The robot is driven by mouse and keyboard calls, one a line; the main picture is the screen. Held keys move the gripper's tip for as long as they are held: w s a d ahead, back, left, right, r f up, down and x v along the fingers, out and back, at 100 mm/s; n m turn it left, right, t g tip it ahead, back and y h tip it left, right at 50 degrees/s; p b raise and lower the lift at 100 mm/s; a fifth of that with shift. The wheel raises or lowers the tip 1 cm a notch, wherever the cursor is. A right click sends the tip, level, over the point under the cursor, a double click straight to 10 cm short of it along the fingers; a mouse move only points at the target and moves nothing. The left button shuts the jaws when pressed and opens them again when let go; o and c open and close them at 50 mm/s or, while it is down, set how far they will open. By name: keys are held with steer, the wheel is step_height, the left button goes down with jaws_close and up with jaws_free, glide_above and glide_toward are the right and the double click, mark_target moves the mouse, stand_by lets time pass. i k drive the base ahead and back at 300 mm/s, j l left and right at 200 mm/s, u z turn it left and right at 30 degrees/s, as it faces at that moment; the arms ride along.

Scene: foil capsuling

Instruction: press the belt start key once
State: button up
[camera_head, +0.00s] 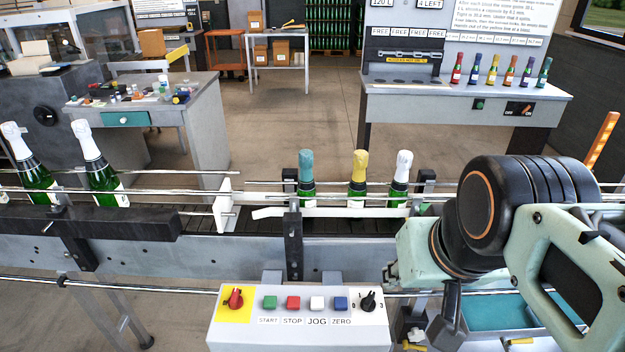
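The control box (300,332) stands at the front centre, with a row of keys on its sloped top. My arm fills the right side. A dark angular part below its wrist, seemingly my gripper (447,322), is right of the box and apart from the start key. Its fingertips cannot be made out clearly.
A red knob (236,298) on yellow and a black selector (369,300) flank the keys. Behind the box runs the conveyor (190,257) with rails and several green bottles, capped teal (306,165), yellow (360,165) and white. Space above the keys is clear.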

mark_target(271, 302)
steer(key=i+u, duration=0.1)
steer(key=u, duration=0.9)
